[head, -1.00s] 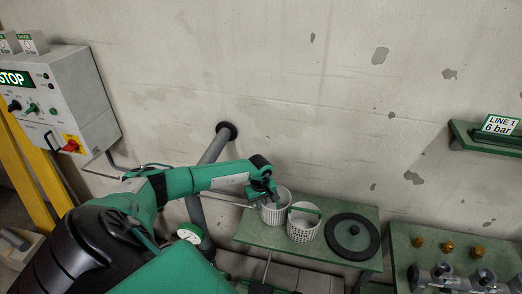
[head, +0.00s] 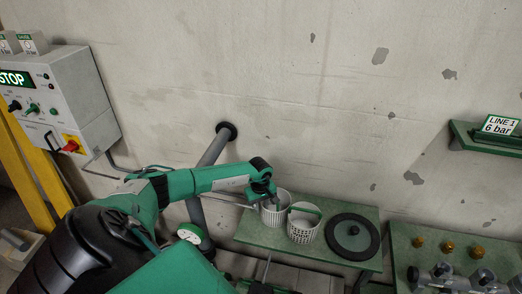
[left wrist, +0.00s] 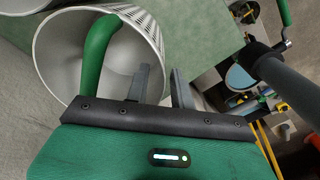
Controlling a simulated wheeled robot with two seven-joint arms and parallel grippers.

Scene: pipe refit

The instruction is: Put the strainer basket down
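Two white perforated baskets stand side by side on a green bench (head: 262,236). The left basket (head: 281,213) is partly hidden by my left gripper (head: 270,200), which is at its rim. The right basket (head: 303,229) has a green handle. In the left wrist view a basket (left wrist: 62,55) with a green handle (left wrist: 95,55) lies close in front of my left gripper (left wrist: 160,85). The two grey fingers are apart with a visible gap. The handle is to the left of both fingers, not between them. My right gripper is not in view.
A dark round lid (head: 340,250) with a knob lies right of the baskets. A grey pipe (head: 214,150) with a gauge (head: 189,233) is left of the bench. Another bench (head: 405,262) with brass fittings (head: 447,246) is at right. The wall is close behind.

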